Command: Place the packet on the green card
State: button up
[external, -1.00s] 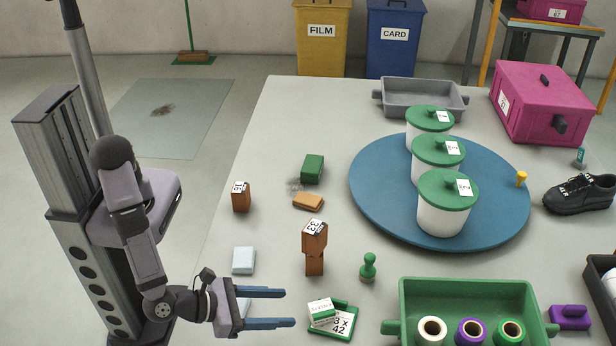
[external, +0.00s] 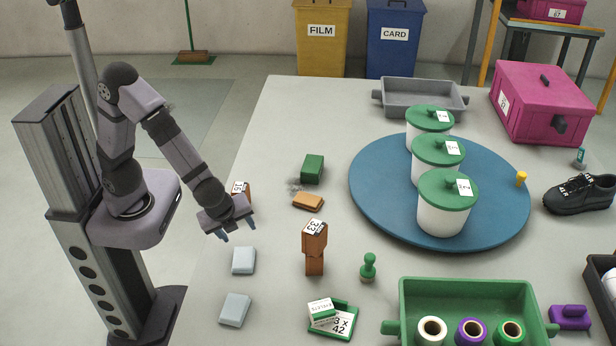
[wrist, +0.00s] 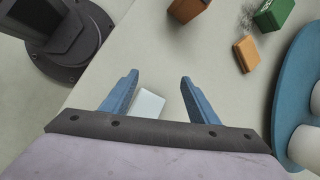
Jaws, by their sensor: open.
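The green card (external: 345,333) lies flat on the table near its front, with a white label reading 3 x 42. A small white packet with green printing (external: 321,309) rests on the card's upper left part, slightly askew, and covers some of it. My gripper (external: 238,232) is open and empty, raised over the table's left part, up and left of the card and clear of the packet. In the wrist view its two blue fingers (wrist: 159,76) are spread apart. The card and packet do not show in the wrist view.
Two pale blocks, one farther (external: 243,260) and one nearer (external: 235,309), lie left of the card. A brown stack (external: 314,262) stands behind the card, with a green stamp (external: 368,268) to its right. A green tray (external: 470,290) with rolls is at the front right.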

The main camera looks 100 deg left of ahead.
jog(key=s+n+h, duration=0.1)
jog(key=s+n, duration=0.1)
jog(key=n, duration=0.1)
jog(key=s+n+h, duration=0.1)
jog(key=s+n, duration=0.1)
jog(key=n, duration=0.1)
jog(key=s+a+n+g+h, duration=0.1)
jog(key=s+n+h, duration=0.1)
jog(key=n, duration=0.1)
jog(key=shift+s+a, duration=0.1)
jog(key=shift+s, duration=0.2)
jog(key=n, duration=0.1)
jog(key=s+n+h, duration=0.1)
jog(key=n, duration=0.1)
jog(key=shift+d, duration=0.3)
notch_tip(320, 180, up, 26)
jog(key=p, duration=2.6)
jog(key=shift+r, duration=0.25)
